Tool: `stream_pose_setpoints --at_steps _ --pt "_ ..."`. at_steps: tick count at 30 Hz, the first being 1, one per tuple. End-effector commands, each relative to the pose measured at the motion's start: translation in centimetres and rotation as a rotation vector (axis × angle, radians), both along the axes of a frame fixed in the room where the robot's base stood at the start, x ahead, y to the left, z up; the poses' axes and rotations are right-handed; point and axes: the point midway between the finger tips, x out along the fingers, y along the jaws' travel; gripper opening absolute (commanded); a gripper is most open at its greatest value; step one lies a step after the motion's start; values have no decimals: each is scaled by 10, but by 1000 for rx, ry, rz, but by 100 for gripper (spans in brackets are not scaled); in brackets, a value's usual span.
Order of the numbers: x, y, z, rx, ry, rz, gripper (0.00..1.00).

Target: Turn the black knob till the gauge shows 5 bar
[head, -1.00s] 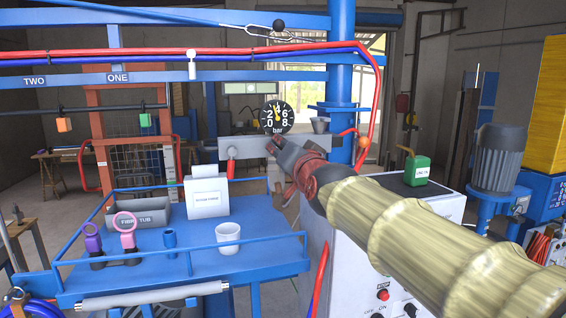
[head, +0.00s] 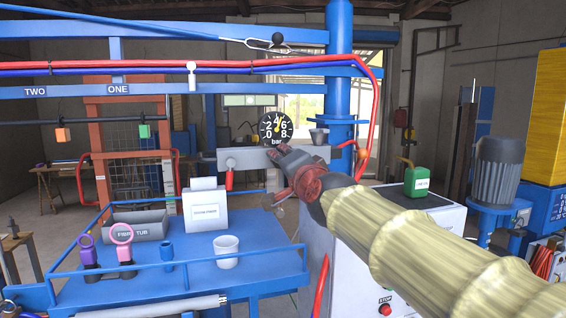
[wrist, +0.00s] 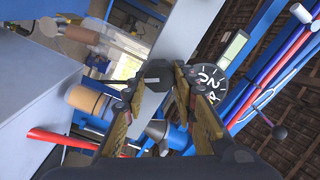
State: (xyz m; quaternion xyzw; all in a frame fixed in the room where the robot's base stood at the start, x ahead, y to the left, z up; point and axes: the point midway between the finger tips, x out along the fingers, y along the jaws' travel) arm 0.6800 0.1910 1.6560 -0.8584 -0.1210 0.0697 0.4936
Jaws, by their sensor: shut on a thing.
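The round black gauge (head: 276,127) with white numbers stands on the grey bar (head: 240,158) in the head view. Its yellow needle points up, close to the 4; the exact reading is too small to tell. My gripper (head: 274,153) is at the bar just below the gauge. In the wrist view, the dark faceted knob (wrist: 158,74) sits between the fingertips of my gripper (wrist: 160,80), which is shut on it. The gauge (wrist: 213,80) shows there to the right, partly hidden by a finger. In the head view my gripper hides the knob.
A red-handled valve (head: 229,180) hangs from the bar's left part. Below is a blue railed table with a white cup (head: 226,251), a white box (head: 205,208) and a grey tub (head: 138,224). Red and blue hoses run overhead.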

Motion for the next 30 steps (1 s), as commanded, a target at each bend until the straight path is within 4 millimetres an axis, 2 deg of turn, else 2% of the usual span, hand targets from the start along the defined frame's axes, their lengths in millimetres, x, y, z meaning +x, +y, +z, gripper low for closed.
stream_pose_setpoints --at_steps 6,7,16,25,30 --pt "0 0 0 -1 0 0 2" --pt "0 0 0 -1 0 0 29" --pt "0 0 0 -1 0 0 46" --pt "-1 0 0 -1 0 0 46" --pt "-16 -5 1 -1 -2 0 46"
